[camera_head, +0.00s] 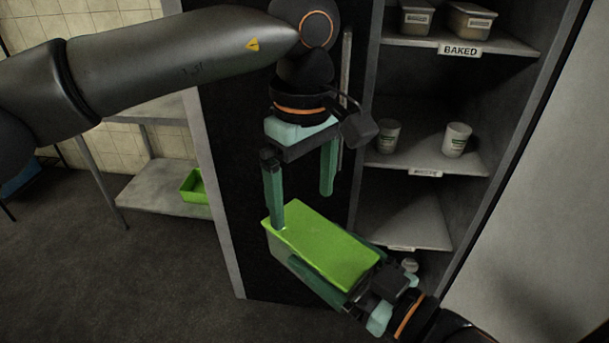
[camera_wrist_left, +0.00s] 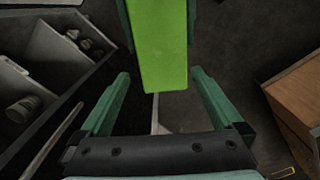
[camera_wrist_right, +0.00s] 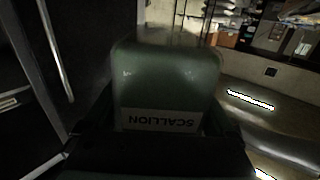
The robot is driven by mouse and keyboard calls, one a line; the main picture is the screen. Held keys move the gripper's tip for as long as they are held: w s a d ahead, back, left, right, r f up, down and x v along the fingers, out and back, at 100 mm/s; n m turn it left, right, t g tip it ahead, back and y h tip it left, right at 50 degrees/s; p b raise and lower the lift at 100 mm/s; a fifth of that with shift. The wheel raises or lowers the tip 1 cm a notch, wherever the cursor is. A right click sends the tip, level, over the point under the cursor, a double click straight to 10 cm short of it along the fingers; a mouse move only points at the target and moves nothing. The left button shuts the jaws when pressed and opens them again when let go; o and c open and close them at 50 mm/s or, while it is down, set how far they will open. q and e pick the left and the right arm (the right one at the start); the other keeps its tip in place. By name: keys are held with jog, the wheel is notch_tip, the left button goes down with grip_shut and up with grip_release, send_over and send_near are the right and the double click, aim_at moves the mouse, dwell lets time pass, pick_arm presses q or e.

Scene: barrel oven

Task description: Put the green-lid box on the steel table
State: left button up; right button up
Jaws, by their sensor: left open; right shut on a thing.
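The green-lid box (camera_head: 335,245) has a bright green lid and pale sides. My right gripper (camera_head: 322,262) is shut on it, with one finger along each side, and holds it tilted in the air. In the right wrist view the box (camera_wrist_right: 168,85) shows a label reading SCALLION, upside down. My left gripper (camera_head: 302,208) is open and empty, above the far end of the box. In the left wrist view the box's end (camera_wrist_left: 165,75) shows between the open left fingers, apart from both. A steel table (camera_head: 155,187) with a lower shelf stands at the left, partly hidden by my left arm.
A green tray (camera_head: 193,186) sits on the table's lower shelf. Floor at left is clear.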

aim_at(304, 224)
pick_arm(q)
notch_tip(304, 224, down, 9)
dwell(0.3)
jog(key=shift+c, duration=0.2)
jog(key=shift+s, duration=0.15)
grip_shut()
dwell(0.5)
jog(key=shift+r, duration=0.1)
dwell(0.4)
jog(key=shift+o, duration=0.2)
grip_release()
dwell(0.5)
